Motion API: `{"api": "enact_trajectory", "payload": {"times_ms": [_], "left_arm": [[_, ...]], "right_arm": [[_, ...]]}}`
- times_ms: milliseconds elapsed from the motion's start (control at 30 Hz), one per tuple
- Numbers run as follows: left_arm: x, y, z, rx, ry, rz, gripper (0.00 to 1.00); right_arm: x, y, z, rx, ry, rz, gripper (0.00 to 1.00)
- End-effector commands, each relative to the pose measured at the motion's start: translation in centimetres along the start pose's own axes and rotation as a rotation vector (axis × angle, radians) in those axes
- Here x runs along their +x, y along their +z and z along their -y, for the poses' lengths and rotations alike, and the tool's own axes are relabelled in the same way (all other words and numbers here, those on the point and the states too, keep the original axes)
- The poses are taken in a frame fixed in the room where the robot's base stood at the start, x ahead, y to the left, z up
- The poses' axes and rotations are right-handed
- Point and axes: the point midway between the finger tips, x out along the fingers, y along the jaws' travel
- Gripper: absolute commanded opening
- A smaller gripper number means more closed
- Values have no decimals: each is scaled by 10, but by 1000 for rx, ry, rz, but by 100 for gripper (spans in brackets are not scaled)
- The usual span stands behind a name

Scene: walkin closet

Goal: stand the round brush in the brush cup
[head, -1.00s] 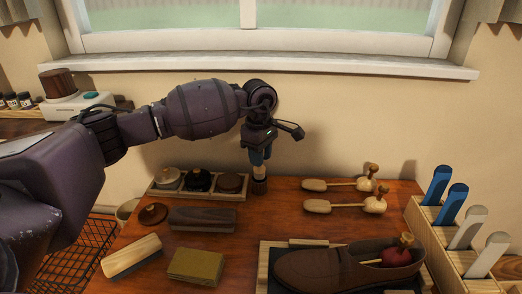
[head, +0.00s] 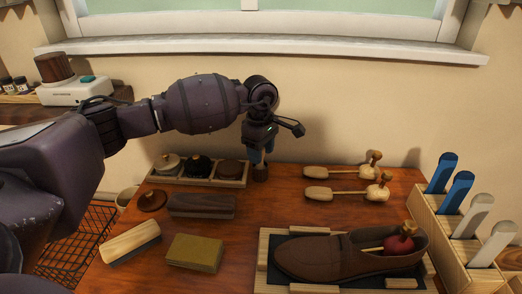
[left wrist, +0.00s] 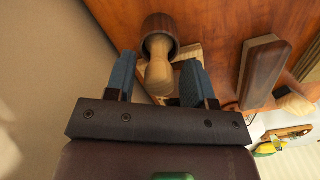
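The round brush (left wrist: 159,75) shows as a pale wooden handle rising from the mouth of a dark brown round cup (left wrist: 160,27); its lower end is hidden in the cup. In the head view the dark cup (head: 260,174) stands on the table near the wall, to the right of the tray of tins. My left gripper (head: 260,155) points down directly above it. In the left wrist view its two blue fingers (left wrist: 159,72) are spread on either side of the handle, with a visible gap at each side. My right gripper is not in view.
A tray of round tins (head: 242,184) stands close to the cup's left, with a dark brush (head: 201,206) in front. Two wooden shoe trees (head: 335,193) lie to the right. A brown shoe (head: 320,258) is at the front. The wall is close behind.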

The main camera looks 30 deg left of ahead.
Motion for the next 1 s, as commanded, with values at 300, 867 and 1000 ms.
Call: {"api": "enact_trajectory", "payload": {"times_ms": [300,867,1000], "left_arm": [[0,0,0,0,0,0,57],[-81,0,0,0,4,-1,57],[-98,0,0,0,2,0,57]], "right_arm": [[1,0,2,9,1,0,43],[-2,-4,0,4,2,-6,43],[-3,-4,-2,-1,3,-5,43]]}}
